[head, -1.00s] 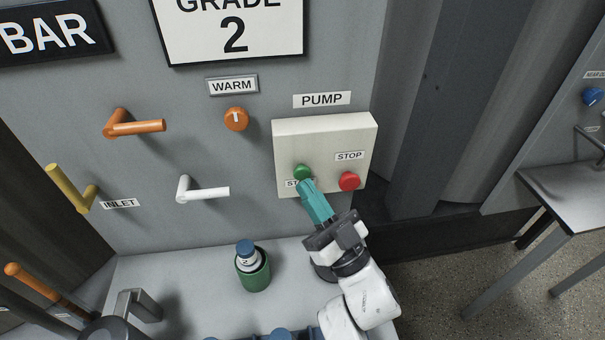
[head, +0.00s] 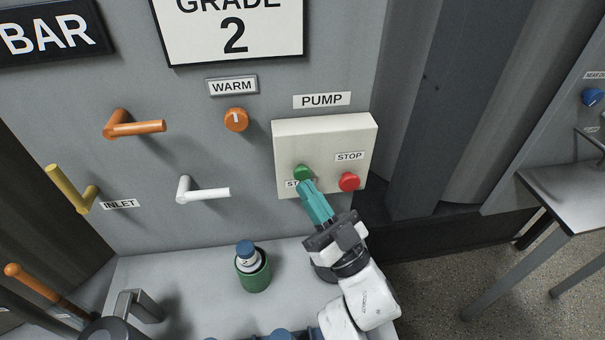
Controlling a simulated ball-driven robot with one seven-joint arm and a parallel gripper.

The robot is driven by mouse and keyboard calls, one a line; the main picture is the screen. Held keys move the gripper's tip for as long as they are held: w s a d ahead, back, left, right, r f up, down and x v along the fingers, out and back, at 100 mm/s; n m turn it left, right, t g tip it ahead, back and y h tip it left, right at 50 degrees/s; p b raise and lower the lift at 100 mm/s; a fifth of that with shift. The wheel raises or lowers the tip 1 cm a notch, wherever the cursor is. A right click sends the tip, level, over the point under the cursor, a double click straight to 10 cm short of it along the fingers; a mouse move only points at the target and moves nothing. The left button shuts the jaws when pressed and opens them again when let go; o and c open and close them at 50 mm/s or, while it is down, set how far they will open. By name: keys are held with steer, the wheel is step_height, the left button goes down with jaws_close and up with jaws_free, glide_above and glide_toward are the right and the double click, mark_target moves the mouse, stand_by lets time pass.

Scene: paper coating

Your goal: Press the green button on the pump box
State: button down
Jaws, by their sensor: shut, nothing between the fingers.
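The pump box (head: 325,138) is a cream box on the grey panel, under a PUMP label (head: 321,100). Its green button (head: 303,172) is at the lower left of the front face. The red button (head: 349,181) is to its right, below the STOP label. My gripper (head: 304,185) has teal fingers that are shut and empty. The fingertips are at the lower edge of the green button and partly cover the label below it. Whether they touch or press it I cannot tell.
An orange knob (head: 236,119), an orange handle (head: 134,125) and a white handle (head: 203,190) stick out of the panel to the left.

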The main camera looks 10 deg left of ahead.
steer(key=shift+w, duration=0.1)
stand_by(0.7)
steer(key=shift+w+a, duration=0.15)
steer(key=shift+w, duration=0.15)
steer(key=shift+w+a+b, duration=0.1)
steer(key=shift+w+b, duration=0.35)
stand_by(0.8)
steer(key=shift+s, duration=0.15)
steer(key=shift+s+d+p, duration=0.25)
steer(key=shift+s+p, duration=0.2)
steer(key=shift+s, duration=0.3)
steer(key=s+p, duration=0.1)
steer(key=s, duration=0.1)
steer(key=s+d+p, duration=0.1)
steer(key=s, duration=0.1)
steer(key=shift+s+d, duration=0.2)
steer(key=shift+s, duration=0.2)
stand_by(0.8)
